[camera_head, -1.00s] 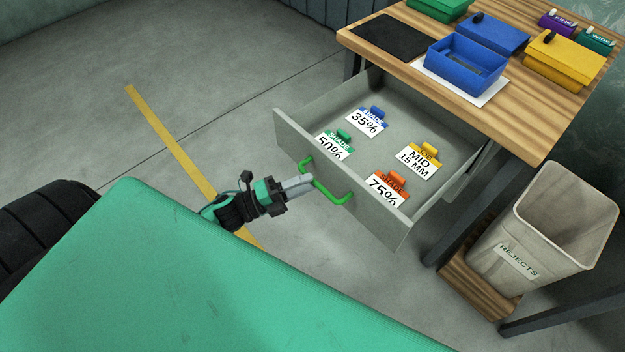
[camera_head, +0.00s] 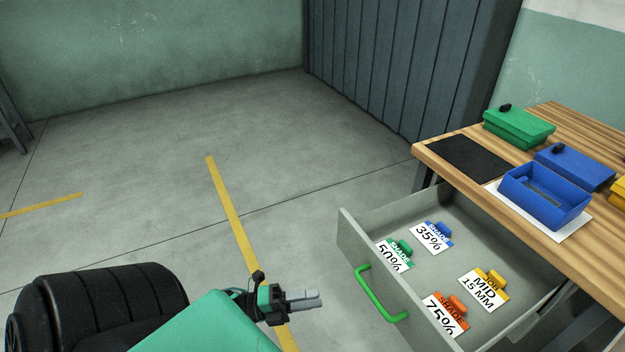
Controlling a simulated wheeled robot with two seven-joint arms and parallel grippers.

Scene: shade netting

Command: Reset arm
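My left gripper (camera_head: 306,299) shows at the bottom middle, above the floor and to the left of the open drawer. Its fingers point right and look close together, with nothing seen between them. A gap lies between the fingertips and the green drawer handle (camera_head: 378,296). The drawer (camera_head: 364,238) is pulled out and holds several tags, marked 35% (camera_head: 431,237), 50% (camera_head: 396,255), 75% (camera_head: 446,314) and MID 15 MM (camera_head: 484,289). My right gripper is out of view.
The wooden table (camera_head: 445,165) stands at the right with a black mat (camera_head: 468,157), a green box (camera_head: 518,127), an open blue box (camera_head: 545,197) and its blue lid (camera_head: 574,168). Open floor with a yellow line (camera_head: 230,210) lies to the left.

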